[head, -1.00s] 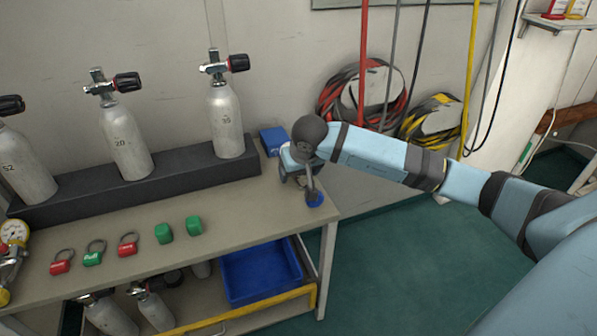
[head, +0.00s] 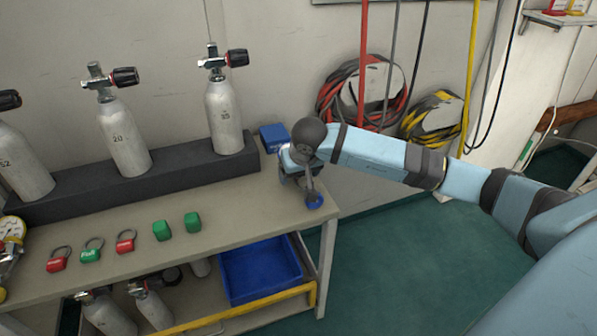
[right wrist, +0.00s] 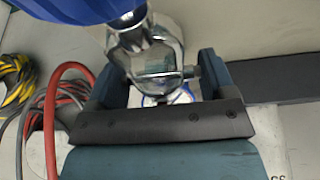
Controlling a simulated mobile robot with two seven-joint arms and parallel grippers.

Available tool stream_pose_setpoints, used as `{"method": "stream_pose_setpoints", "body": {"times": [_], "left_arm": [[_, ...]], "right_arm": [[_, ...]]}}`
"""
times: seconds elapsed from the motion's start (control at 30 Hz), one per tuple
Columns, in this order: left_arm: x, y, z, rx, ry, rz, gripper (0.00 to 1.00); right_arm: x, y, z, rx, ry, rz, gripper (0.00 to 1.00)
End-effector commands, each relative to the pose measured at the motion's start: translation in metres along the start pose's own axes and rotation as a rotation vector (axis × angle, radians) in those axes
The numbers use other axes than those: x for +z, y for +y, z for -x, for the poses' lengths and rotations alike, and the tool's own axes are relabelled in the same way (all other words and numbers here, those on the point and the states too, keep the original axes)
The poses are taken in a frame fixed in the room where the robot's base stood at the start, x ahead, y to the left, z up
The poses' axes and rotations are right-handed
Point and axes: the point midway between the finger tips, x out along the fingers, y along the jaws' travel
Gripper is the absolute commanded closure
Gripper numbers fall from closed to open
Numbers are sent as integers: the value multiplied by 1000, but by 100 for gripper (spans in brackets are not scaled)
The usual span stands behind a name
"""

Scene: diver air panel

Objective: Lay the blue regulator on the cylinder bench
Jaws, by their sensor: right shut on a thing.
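The blue regulator (head: 315,202) is at the right front corner of the cylinder bench (head: 255,203) in the head view. I cannot tell whether it touches the bench top. My right gripper (head: 307,185) points down over this corner and is shut on the regulator. In the right wrist view the regulator's metal fitting (right wrist: 150,50) sits between the two fingers of the gripper (right wrist: 155,80), and its blue body fills the top left. The gripper and wrist hide part of the regulator in the head view. My left gripper is not in view.
Silver cylinders (head: 124,135) stand in a dark rack (head: 175,172) along the back. A blue box (head: 273,137) is near the bench's back right corner. The bench's right part is bare.

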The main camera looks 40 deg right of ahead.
Motion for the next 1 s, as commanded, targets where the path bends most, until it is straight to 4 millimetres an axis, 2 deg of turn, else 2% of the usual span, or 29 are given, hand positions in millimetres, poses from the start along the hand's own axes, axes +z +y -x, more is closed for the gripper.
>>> {"method": "stream_pose_setpoints", "body": {"times": [0.47,1.0], "left_arm": [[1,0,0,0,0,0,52],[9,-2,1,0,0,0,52]], "right_arm": [[-1,1,1,-1,3,-1,68],[3,1,-10,0,3,-1,68]]}}
